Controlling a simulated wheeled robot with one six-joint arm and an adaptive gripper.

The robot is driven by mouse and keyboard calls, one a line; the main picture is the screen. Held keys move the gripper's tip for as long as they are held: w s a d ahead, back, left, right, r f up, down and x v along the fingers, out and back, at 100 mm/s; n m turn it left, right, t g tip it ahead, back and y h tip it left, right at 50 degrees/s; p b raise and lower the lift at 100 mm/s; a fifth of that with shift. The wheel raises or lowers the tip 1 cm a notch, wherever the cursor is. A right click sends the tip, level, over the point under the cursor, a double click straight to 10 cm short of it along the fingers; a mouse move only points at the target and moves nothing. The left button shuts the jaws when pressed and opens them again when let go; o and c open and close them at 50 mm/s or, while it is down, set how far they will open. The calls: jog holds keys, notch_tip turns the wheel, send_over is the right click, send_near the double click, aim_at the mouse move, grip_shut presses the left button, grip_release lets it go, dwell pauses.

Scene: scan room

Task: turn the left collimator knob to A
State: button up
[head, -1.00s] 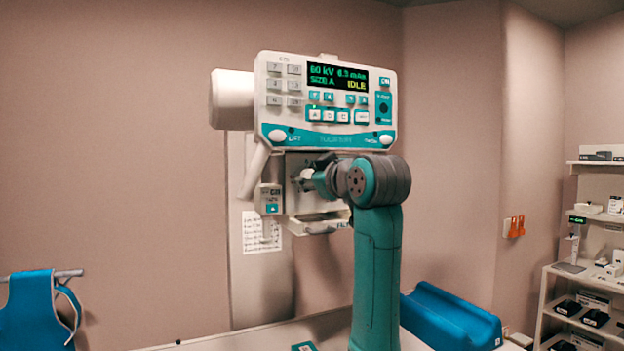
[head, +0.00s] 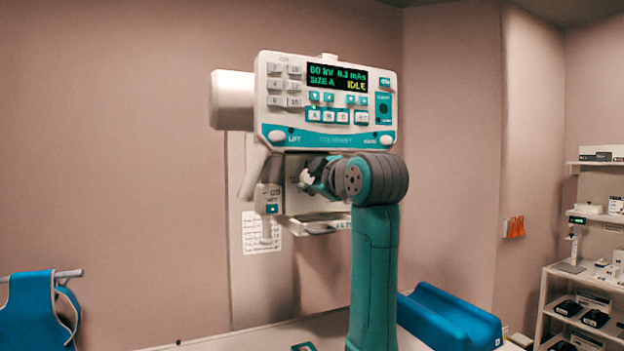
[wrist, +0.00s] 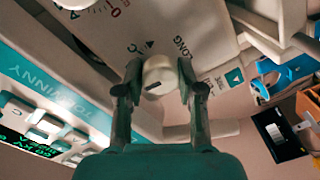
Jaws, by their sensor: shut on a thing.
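A white round collimator knob (wrist: 158,76) with a short dark line on its face sits between the two dark fingers of my gripper (wrist: 158,80) in the wrist view. My gripper is shut on it, one finger on each side. The panel (wrist: 200,30) around it carries the marking "LONG", a small black triangle and a letter that looks like C. In the head view my gripper (head: 312,177) reaches the collimator (head: 300,200) under the console from the right; the arm hides much of its front. A second white knob (wrist: 72,3) shows at the wrist view's top edge.
The console (head: 325,105) above shows "SIZE A" and "IDLE" on its display. A small box with a teal label (head: 270,200) hangs left of the collimator, and a pale tray-like ledge (head: 318,225) juts out below. The air left of the machine is clear.

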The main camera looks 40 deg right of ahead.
jog(key=o, duration=1.1)
jog(key=shift+o, duration=0.2)
jog(key=shift+s, duration=0.1)
jog(key=v, duration=1.2)
